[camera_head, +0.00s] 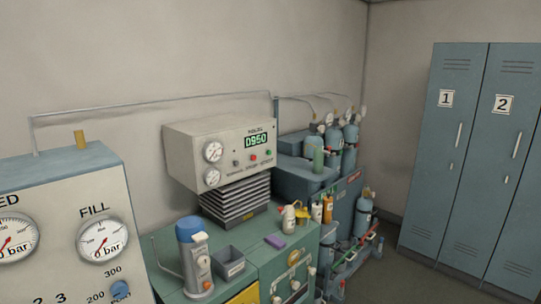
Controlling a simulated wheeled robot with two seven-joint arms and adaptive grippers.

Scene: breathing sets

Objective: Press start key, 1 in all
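A cream control box (196,148) stands at the back of the green bench, on a dark ribbed block. Its front has a lit green display reading about 0950 (255,140). Below it are a small dark knob (236,163), a red button (252,158) and a green button (268,153). The small lettering under them is too blurred to tell surely which is the start key. Two round gauges (213,152) sit at the box's left. Neither of my grippers is in view.
A panel with large gauges (102,239) fills the near left. The green bench (232,287) holds a blue-topped device (194,257), a grey bin (228,263), a purple block (275,241) and bottles. Gas cylinders (333,138) stand behind. Blue lockers (454,150) stand right, with bare floor before them.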

